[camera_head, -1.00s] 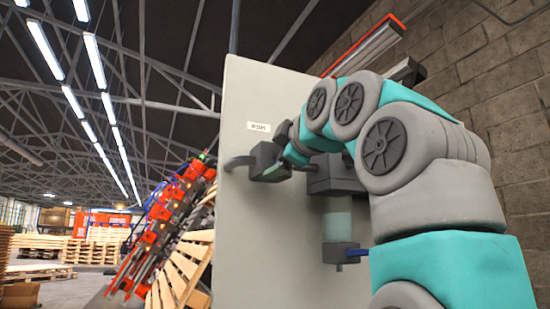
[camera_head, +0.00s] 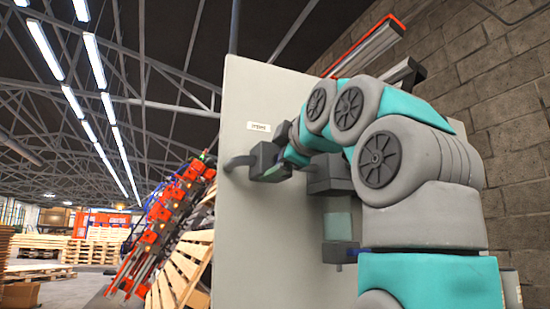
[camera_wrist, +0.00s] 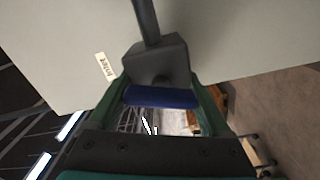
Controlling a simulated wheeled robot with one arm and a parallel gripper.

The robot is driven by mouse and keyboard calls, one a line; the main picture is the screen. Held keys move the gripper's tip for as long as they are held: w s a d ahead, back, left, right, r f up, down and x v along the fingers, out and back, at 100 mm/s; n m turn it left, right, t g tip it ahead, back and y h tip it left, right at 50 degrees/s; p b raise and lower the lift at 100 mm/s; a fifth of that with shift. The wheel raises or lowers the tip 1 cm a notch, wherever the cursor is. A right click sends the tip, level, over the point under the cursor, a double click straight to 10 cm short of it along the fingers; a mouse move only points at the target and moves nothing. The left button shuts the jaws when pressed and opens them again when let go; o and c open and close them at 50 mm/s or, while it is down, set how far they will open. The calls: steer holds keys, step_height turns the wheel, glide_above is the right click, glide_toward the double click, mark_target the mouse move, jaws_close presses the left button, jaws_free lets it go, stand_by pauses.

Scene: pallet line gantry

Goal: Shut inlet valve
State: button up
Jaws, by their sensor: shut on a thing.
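The inlet valve is a dark grey block (camera_head: 264,160) on a pipe (camera_head: 238,161) at the pale panel's left side, below a small white label (camera_head: 258,127). In the wrist view the label (camera_wrist: 105,66) reads "Inlet", and the valve block (camera_wrist: 157,62) sits just ahead of my gripper. Its blue handle (camera_wrist: 160,97) lies between my green fingers and runs across the picture, crosswise to the pipe (camera_wrist: 145,20). My gripper (camera_head: 283,170) is shut on the handle. In the head view the handle is hidden by my gripper.
The panel (camera_head: 265,225) stands upright before me. A filter unit with a clear bowl (camera_head: 337,226) hangs under a dark block (camera_head: 325,174), close to my arm. A brick wall (camera_head: 500,120) rises at right. Red machinery (camera_head: 165,220) and wooden pallets (camera_head: 185,270) stand at left.

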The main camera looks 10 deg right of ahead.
steer(key=shift+f+n, duration=0.15)
steer(key=shift+n, duration=1.75)
steer(key=shift+f, duration=0.1)
steer(key=o, duration=1.2)
steer(key=shift+c, duration=0.2)
steer(key=s+d, duration=0.1)
steer(key=s, duration=0.6)
steer(key=shift+s+d, duration=0.25)
steer(key=shift+s, duration=0.05)
